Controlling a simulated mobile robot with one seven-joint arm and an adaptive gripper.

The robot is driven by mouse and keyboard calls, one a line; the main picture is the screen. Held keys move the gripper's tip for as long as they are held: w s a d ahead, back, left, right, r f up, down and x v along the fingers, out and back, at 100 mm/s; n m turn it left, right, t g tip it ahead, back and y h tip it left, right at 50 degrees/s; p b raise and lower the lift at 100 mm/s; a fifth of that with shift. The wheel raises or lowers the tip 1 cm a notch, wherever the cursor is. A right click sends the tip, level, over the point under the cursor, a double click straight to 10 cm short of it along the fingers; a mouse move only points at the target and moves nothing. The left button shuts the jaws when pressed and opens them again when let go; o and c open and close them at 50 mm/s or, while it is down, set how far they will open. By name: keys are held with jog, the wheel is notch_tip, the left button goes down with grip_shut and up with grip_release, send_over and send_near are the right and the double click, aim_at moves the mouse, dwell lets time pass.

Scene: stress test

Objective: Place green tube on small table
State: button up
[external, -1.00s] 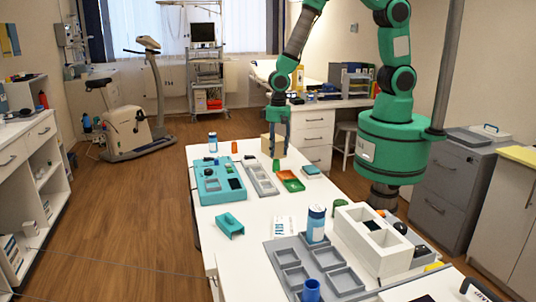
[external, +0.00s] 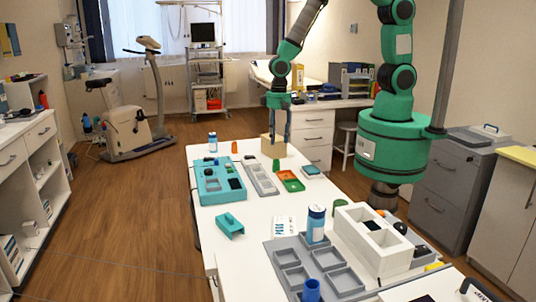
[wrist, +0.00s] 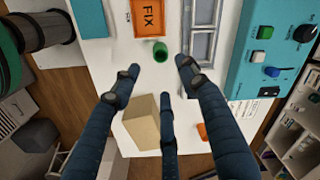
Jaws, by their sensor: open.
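A green tube (wrist: 160,51) stands on the white table (wrist: 110,55), just beyond my fingertips in the wrist view. In the external view, this green tube (external: 276,165) is small and stands at the table's far part, below and apart from my gripper (external: 278,138). My gripper (wrist: 158,76) is open and empty, with its fingers spread and pointing down above the table. Another short green cylinder (external: 340,207) stands nearer the camera, beside the white box. I cannot tell which surface is the small table.
A beige block (wrist: 143,122) is under my fingers, next to an orange piece (wrist: 202,131). An orange FIX tray (wrist: 148,18), a grey tray (wrist: 198,30) and a teal panel (wrist: 275,45) lie close by. A white box (external: 372,240) and a blue bottle (external: 316,223) stand nearer the camera.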

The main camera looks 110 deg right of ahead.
jog(key=shift+r, duration=0.1)
jog(key=s+a+r+n+t, duration=0.15)
jog(key=s+r, duration=0.25)
jog(key=r, duration=0.6)
jog(key=s+a+r+n+t, duration=0.1)
jog(key=s+a+r+n, duration=0.2)
jog(key=r, duration=0.7)
jog(key=s+r+n+t, duration=0.15)
jog(key=s+r, duration=0.35)
jog(key=r, duration=0.6)
jog(key=s+r+n, duration=0.2)
jog(key=s+r, duration=0.1)
jog(key=s, duration=0.2)
jog(key=s+a+r+n+t, duration=0.1)
jog(key=s+r+n, duration=0.1)
jog(key=s, duration=0.3)
jog(key=shift+s+a+r, duration=0.2)
jog(key=shift+s+r, duration=0.15)
jog(key=shift+r, duration=0.4)
jog(key=shift+o, duration=0.4)
